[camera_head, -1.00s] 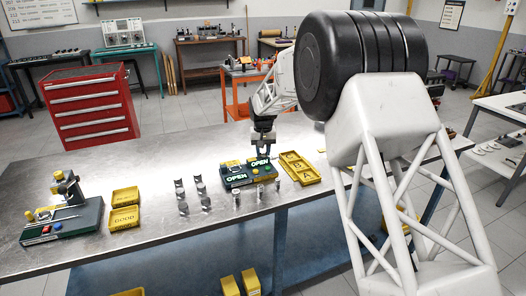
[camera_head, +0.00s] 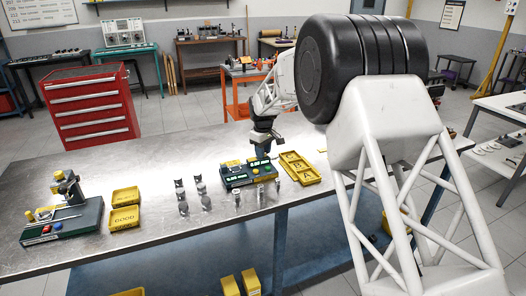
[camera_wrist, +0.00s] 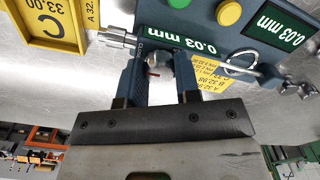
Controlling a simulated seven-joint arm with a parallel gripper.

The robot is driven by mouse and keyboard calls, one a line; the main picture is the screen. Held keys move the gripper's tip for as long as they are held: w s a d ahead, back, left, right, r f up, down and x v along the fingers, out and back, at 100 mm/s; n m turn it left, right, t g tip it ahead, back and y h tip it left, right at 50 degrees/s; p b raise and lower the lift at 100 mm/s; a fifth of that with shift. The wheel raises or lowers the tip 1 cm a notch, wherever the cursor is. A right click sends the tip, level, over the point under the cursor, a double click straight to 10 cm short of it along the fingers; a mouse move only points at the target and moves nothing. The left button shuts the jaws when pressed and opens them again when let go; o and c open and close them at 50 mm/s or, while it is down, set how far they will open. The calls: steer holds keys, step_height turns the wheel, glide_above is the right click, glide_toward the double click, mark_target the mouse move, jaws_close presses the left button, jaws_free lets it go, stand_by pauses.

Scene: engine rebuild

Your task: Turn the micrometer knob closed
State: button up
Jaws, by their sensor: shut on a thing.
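The micrometer gauge (camera_head: 247,176) is a dark blue box on the bench. In the wrist view its two green displays (camera_wrist: 275,29) read 0.03 mm, one of them upside down. My gripper (camera_head: 263,152) reaches down over the back of the gauge. In the wrist view my gripper (camera_wrist: 160,70) has its two blue fingers closed around a round grey metal knob (camera_wrist: 157,60) beside one display. A small reddish mark shows by the knob. The fingers partly hide the knob and the gauge behind it.
Yellow lettered trays (camera_head: 299,168) stand close on the gauge's right; tray C (camera_wrist: 52,22) is near my left finger. A metal shaft (camera_wrist: 117,38) sticks out between. Several metal parts (camera_head: 203,193) stand left and in front. Yellow bins (camera_head: 125,217) and another instrument (camera_head: 62,221) are further left.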

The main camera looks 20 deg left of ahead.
stand_by(0.4)
steer(key=o, duration=0.9)
steer(key=shift+r, duration=0.15)
steer(key=shift+r, duration=3.8)
steer(key=shift+d, duration=0.1)
